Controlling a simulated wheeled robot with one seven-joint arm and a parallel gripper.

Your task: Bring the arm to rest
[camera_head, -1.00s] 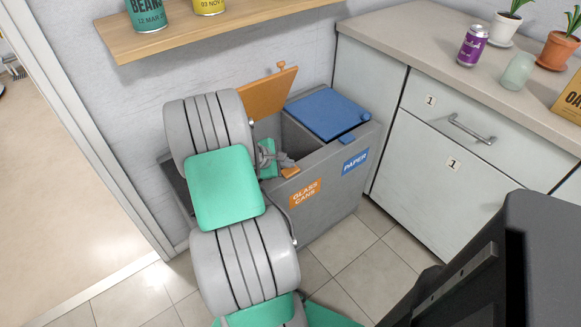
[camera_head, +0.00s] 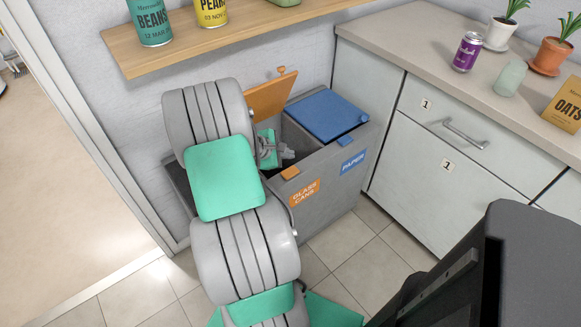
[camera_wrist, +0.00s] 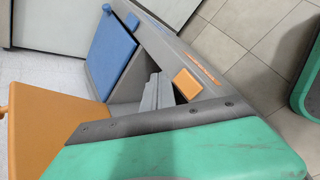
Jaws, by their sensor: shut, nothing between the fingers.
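My gripper (camera_head: 289,153) is at the end of my bent grey and green arm. In the head view it is at the open glass-and-cans side of the grey bin (camera_head: 327,201), near the raised orange lid (camera_head: 272,97). Its fingers are together and hold nothing. In the wrist view the grey fingers (camera_wrist: 154,90) appear over the bin opening, between the orange lid (camera_wrist: 55,125) and the orange tab (camera_wrist: 187,83). The arm hides part of the bin's left side, and I cannot tell how deep the fingertips are.
The blue paper lid (camera_head: 325,115) is shut. A wooden shelf (camera_head: 215,36) with cans is above the bin. A counter (camera_head: 430,58) at right holds a purple can (camera_head: 467,52), a pale green cup (camera_head: 510,78), plants and an oats box. Floor in front is tiled.

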